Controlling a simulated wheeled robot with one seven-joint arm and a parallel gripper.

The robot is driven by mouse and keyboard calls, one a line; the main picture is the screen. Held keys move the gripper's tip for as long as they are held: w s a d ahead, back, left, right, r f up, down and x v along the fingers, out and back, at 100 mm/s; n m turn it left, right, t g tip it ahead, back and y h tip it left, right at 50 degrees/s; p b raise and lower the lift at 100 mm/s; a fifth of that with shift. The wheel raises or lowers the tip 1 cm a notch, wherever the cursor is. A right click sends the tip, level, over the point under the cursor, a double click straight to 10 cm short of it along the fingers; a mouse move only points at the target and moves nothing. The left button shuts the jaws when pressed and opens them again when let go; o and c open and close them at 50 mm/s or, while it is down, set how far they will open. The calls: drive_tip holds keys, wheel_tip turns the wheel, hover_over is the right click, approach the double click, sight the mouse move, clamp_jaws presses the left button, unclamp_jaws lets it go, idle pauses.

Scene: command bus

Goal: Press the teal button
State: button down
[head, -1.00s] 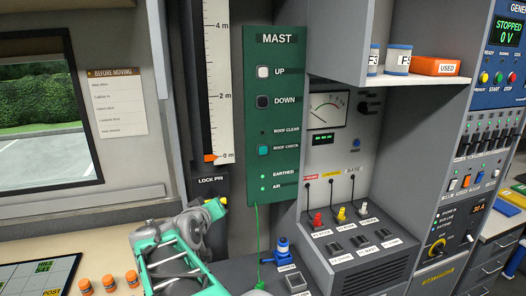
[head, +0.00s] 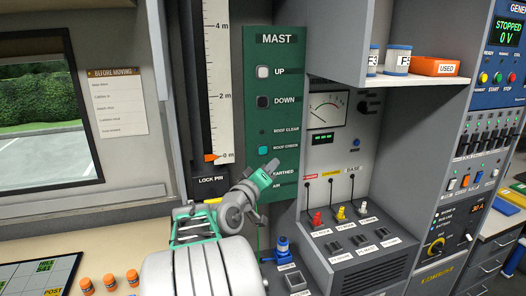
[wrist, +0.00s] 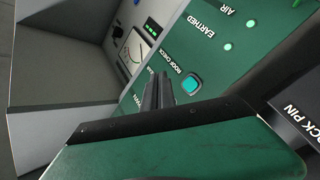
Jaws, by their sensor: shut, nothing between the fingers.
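The teal button (head: 263,150) is a small square on the green MAST panel (head: 290,70), beside the label ROOF CHECK and below the white UP and black DOWN buttons. In the head view my gripper (head: 272,165) is just below and to the right of the teal button, in front of the panel. In the wrist view the teal button (wrist: 191,84) is in clear sight, to the right of the dark fingertips (wrist: 158,75). The fingers are together and empty. A gap shows between fingertips and button in that picture; I cannot tell the depth.
The lock pin (head: 211,180) sits left of the panel. A grey console (head: 360,250) with several coloured plugs is on the right. A shelf (head: 400,78) juts out at upper right.

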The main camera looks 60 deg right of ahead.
sight(263, 150)
drive_tip(key=shift+w+d, duration=2.4)
drive_tip(key=shift+d, duration=0.05)
drive_tip(key=shift+w+d, duration=0.3)
drive_tip(key=shift+w, duration=0.05)
drive_tip(key=shift+w+d, duration=0.25)
idle(0.8)
drive_tip(key=shift+s, duration=0.1)
drive_tip(key=shift+s+a+f+b, duration=0.1)
drive_tip(key=shift+s+a+b, duration=0.3)
drive_tip(key=shift+b, duration=0.15)
drive_tip(key=shift+a, duration=0.15)
